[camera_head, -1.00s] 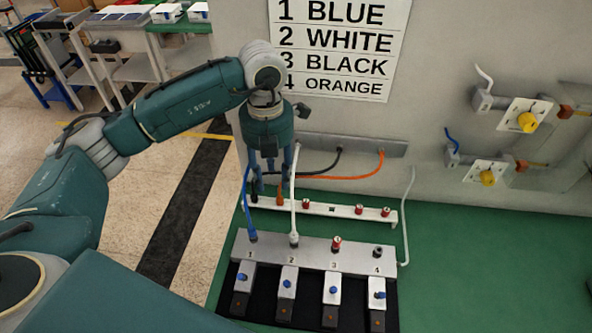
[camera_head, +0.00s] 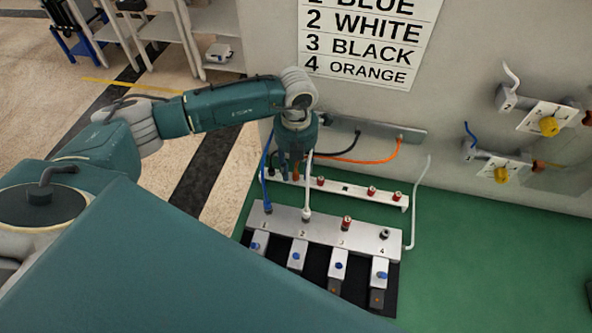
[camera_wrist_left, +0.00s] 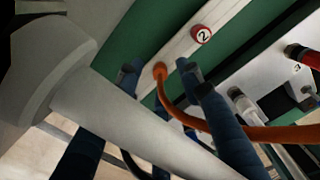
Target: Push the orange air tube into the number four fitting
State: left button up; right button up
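The orange tube (camera_head: 375,161) runs from the wall bracket to the white rail behind the fitting block. In the left wrist view its end (camera_wrist_left: 160,72) sits at the rail. My left gripper (camera_head: 291,177) is low over the rail. Its dark fingers (camera_wrist_left: 159,72) are open on either side of the orange tube's end, with visible gaps. Fitting number four (camera_head: 384,234) is the rightmost on the grey block (camera_head: 362,233); no tube is in it. My right gripper is not in view.
The blue tube (camera_head: 266,190) goes to fitting one and the white tube (camera_head: 307,192) to fitting two, both close to my left gripper. The black tube (camera_head: 345,151) hangs behind. Green table (camera_head: 480,265) is clear on the right.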

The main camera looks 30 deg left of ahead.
pick_arm(q)
jog(key=shift+f, duration=0.25)
grip_shut()
